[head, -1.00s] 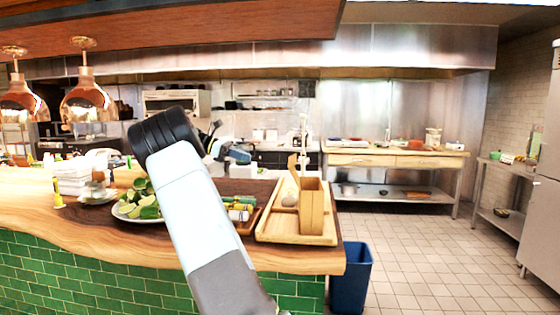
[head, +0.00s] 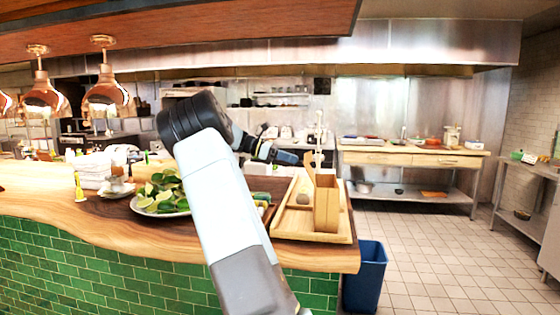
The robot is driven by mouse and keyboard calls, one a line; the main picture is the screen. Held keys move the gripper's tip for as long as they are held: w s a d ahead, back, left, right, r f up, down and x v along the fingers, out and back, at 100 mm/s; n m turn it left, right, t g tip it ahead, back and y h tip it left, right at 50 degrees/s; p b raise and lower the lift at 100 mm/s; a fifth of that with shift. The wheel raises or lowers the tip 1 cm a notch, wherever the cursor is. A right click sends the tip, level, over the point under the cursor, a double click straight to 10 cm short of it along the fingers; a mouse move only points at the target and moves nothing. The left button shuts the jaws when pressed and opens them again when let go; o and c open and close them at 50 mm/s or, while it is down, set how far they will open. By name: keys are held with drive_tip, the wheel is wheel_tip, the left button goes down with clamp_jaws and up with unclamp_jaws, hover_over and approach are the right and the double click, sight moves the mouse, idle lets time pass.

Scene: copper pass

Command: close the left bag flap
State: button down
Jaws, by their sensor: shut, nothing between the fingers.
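A small tan open-topped bag (head: 327,208) stands upright on a wooden tray (head: 288,232) at the right end of the counter. Its left flap (head: 309,168) sticks up and leans out to the left above the rim. My gripper (head: 301,159) is shut and empty, just left of the flap at about its height. The fingertips are small here, and I cannot tell whether they touch the flap. The inside of the bag is hidden.
A small round item (head: 303,198) lies on the tray left of the bag. My arm partly hides a plate of limes (head: 163,196). Copper lamps (head: 108,97) hang at the left. A blue bin (head: 364,277) stands below the counter's right end.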

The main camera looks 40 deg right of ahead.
drive_tip(key=shift+s+d+r, duration=0.35)
drive_tip(key=shift+s+d, duration=0.1)
drive_tip(key=shift+s+d+r+t+y, duration=0.15)
drive_tip(key=shift+d+r+t+y, duration=0.05)
drive_tip(key=shift+r+t+y, duration=0.1)
